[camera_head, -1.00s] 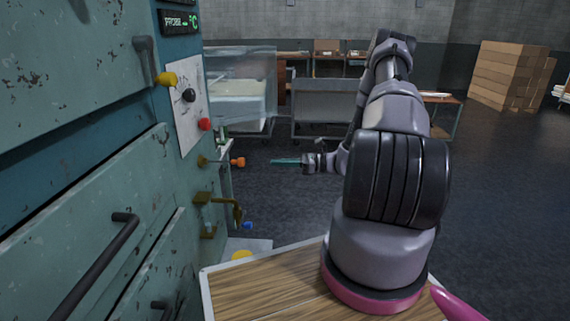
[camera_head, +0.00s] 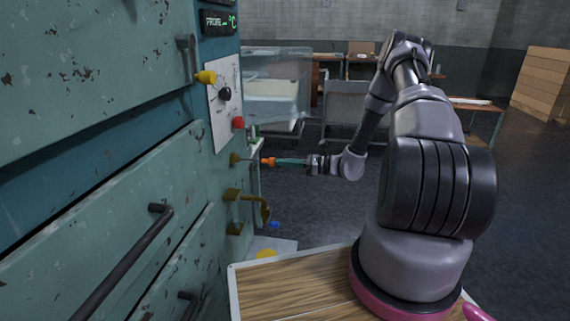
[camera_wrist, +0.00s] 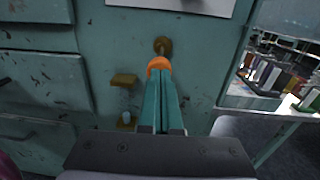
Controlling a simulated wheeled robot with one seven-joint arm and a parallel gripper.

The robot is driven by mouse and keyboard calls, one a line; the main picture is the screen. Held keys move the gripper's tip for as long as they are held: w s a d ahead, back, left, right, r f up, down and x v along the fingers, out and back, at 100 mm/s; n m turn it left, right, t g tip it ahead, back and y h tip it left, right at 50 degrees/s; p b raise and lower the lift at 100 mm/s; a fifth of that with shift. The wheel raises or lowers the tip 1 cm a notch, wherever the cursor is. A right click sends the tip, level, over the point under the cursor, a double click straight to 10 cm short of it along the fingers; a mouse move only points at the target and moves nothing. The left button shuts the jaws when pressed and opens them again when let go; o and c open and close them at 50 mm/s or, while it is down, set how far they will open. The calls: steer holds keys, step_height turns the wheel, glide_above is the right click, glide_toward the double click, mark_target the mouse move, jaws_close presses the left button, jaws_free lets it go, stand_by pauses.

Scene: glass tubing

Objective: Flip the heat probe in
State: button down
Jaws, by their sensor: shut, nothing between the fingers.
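The heat probe is a thin rod with an orange knob (camera_head: 267,161) that sticks out from a brass fitting (camera_head: 234,159) on the teal cabinet's side panel. In the wrist view the orange knob (camera_wrist: 158,65) is straight ahead, just beyond my fingertips, with the brass fitting (camera_wrist: 162,45) behind it. My gripper (camera_head: 280,162) has teal fingers that are shut with nothing between them. Its tips (camera_wrist: 157,84) are at the knob. I cannot tell whether they touch it. The display (camera_head: 219,23) above reads PROBE with a dash and °C.
A drawer handle (camera_head: 125,260) sticks out at the left. A cart (camera_head: 343,108) stands behind on open floor.

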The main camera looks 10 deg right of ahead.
mark_target(268, 161)
steer(key=x, duration=0.7)
steer(key=shift+w+a, duration=0.25)
steer(key=shift+a, duration=0.05)
steer(key=shift+r, duration=0.1)
steer(key=shift+d, duration=0.15)
steer(key=v, duration=1.4)
